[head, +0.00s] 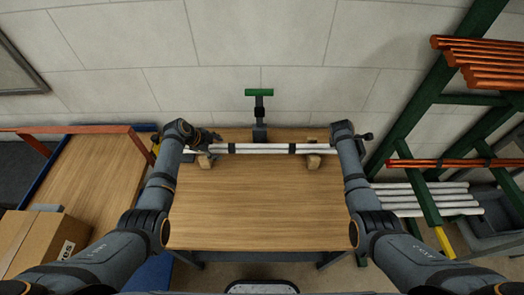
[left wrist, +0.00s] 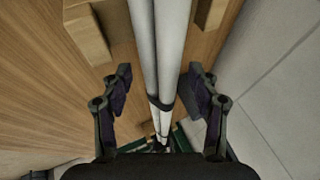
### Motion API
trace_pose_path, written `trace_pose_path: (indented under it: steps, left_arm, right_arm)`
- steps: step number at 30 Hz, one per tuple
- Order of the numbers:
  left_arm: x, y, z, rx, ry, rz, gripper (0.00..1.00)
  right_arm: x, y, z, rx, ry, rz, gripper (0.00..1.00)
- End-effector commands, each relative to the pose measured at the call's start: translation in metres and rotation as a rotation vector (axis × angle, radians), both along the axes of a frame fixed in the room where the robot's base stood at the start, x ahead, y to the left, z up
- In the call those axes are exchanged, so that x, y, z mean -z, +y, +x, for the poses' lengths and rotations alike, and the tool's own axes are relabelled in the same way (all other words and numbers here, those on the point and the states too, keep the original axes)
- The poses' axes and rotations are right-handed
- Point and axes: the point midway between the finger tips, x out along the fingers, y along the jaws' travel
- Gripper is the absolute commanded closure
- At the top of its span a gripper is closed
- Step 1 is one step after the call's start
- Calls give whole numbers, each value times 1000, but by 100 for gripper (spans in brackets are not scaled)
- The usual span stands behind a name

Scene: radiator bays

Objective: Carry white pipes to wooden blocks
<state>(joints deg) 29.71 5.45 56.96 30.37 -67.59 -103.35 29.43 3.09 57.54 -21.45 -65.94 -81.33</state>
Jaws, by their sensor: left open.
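A bundle of white pipes (head: 262,149) with black bands lies crosswise over the far part of the wooden table. Below it show the left wooden block (head: 205,161) and the right wooden block (head: 314,161). I cannot tell whether the pipes touch the blocks. My left gripper (head: 208,138) is at the left end of the bundle. In the left wrist view its open fingers (left wrist: 160,74) stand on either side of the pipes (left wrist: 158,45), with gaps; a wooden block (left wrist: 88,34) shows beside them. My right gripper (head: 362,137) is at the bundle's right end, mostly hidden by its wrist.
A green-topped stand (head: 260,93) rises behind the pipes by the wall. A cardboard box (head: 38,246) sits on the left bench. A green rack (head: 430,105) at right holds orange pipes (head: 480,62) and more white pipes (head: 430,199). The near tabletop (head: 262,210) is clear.

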Motion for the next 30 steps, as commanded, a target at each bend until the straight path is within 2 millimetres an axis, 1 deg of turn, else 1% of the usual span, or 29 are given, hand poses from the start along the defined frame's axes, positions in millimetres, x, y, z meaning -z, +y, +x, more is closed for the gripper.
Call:
trace_pose_path:
  steps: [9, 13, 16, 21, 24, 27, 30]
  left_arm:
    - [-1, 0, 0, 0, 0, -1, 39]
    - [-10, 5, -4, 0, -1, 0, 39]
    - [-26, 12, -11, 1, -3, 2, 39]
    - [-63, 30, -26, 1, -3, 3, 39]
    - [-81, 37, -34, 1, -2, 2, 39]
    - [-93, 43, -38, 0, -1, 1, 39]
    - [-100, 45, -41, 0, 1, 0, 39]
  right_arm:
    - [0, 0, 0, 0, 0, 1, 39]
    - [0, 1, 0, 0, 0, 1, 39]
    - [0, 1, 0, 0, 0, 1, 39]
    - [0, 1, 0, 0, 0, 1, 39]
    - [0, 0, 0, 0, 0, 1, 39]
    - [0, 0, 0, 0, 0, 1, 39]
    - [0, 0, 0, 0, 0, 1, 39]
